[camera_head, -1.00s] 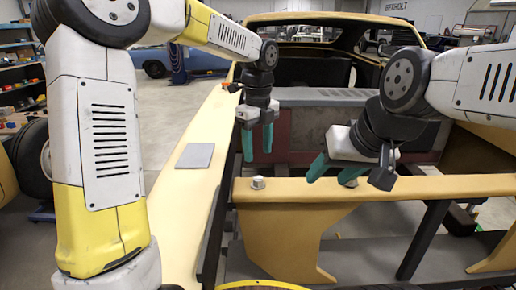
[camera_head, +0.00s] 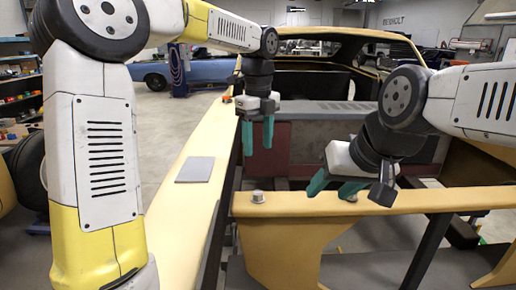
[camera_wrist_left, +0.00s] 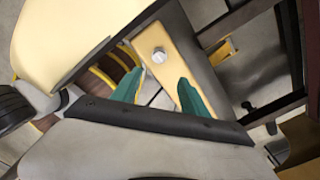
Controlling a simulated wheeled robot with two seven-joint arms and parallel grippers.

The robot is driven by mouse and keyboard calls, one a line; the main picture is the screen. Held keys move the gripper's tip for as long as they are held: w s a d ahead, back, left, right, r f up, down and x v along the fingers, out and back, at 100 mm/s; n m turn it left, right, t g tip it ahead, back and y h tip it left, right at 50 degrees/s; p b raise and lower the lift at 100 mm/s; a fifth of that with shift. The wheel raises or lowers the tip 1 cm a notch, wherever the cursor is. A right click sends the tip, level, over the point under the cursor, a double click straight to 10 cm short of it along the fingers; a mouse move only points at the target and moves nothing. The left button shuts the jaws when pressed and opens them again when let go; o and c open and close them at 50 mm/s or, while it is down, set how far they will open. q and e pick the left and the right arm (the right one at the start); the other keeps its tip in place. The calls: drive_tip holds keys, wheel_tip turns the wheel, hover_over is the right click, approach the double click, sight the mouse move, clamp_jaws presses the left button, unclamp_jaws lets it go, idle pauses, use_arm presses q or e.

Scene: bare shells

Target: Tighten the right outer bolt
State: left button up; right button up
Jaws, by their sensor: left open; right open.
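A grey bolt (camera_head: 258,196) stands upright at the left end of the yellow crossbeam (camera_head: 430,199). It also shows in the left wrist view (camera_wrist_left: 159,56), beyond and between the fingers. A second bolt (camera_head: 351,197) on the crossbeam is partly hidden by my right gripper (camera_head: 330,192). My right gripper is open, its green fingers tilted down to the left, close to this bolt; contact cannot be told. My left gripper (camera_head: 258,149) is open and empty, fingers pointing down, above the left bolt and apart from it. No further bolt is clearly visible.
A long yellow side rail (camera_head: 170,243) with a grey plate (camera_head: 194,168) runs along the left. The open car body (camera_head: 330,35) lies behind the crossbeam. A dark strut (camera_head: 425,250) stands below the beam.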

use_arm(q)
drive_tip(key=shift+r, duration=1.35)
drive_tip(key=shift+s+a, duration=0.1)
